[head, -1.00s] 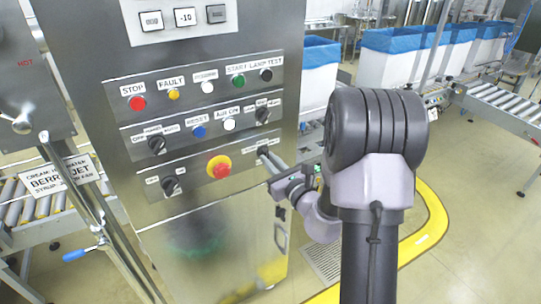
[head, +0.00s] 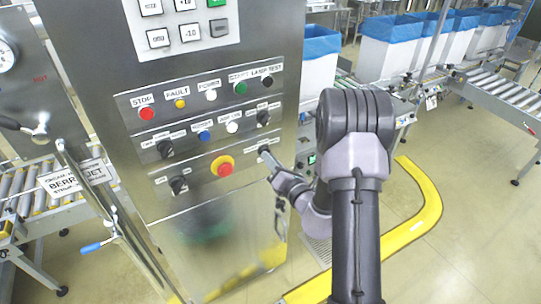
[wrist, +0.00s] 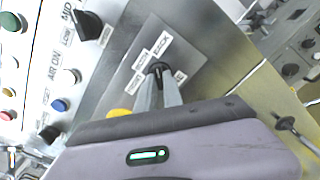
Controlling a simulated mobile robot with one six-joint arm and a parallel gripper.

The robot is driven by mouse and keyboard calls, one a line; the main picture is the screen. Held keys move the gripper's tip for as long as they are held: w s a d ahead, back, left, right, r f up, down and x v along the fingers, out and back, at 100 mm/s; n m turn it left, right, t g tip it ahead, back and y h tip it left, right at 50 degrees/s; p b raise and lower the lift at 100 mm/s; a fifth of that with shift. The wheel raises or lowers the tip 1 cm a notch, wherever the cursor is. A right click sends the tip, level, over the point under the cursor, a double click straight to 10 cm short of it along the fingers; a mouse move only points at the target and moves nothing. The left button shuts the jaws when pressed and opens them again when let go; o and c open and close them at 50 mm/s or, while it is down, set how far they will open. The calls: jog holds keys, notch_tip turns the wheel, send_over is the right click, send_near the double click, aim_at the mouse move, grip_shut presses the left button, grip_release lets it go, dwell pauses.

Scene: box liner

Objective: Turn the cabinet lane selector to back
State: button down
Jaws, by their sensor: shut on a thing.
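The metal cabinet (head: 200,225) carries rows of labelled controls. The lane selector is a small black knob (wrist: 158,68) on a grey plate (wrist: 150,40) with white labels in the wrist view, one of which seems to read BACK. My gripper (wrist: 160,88) is shut on this knob, its two grey fingers pointing at the plate. In the head view my gripper (head: 267,156) is at the right end of the lowest control row, where it hides the knob. The fingers cover part of the knob, so its exact pointing direction is unclear.
A red-and-yellow emergency stop (head: 224,168) sits just left of the gripper. Other black selectors are close: one above (head: 263,117) and one at lower left (head: 178,185). A door handle (head: 281,215) is below. Blue-lined bins (head: 390,40) and a conveyor (head: 500,95) stand right.

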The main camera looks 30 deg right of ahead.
jog(key=shift+m+p, duration=0.3)
jog(key=shift+m, duration=0.2)
jog(key=c, duration=1.5)
grip_release()
jog(key=s+p, duration=0.1)
jog(key=s, duration=0.4)
jog(key=s+p, duration=0.1)
jog(key=s, duration=0.5)
jog(key=s+p, duration=0.2)
jog(key=s, duration=0.4)
jog(key=shift+s+d, duration=0.15)
jog(key=shift+d, duration=0.1)
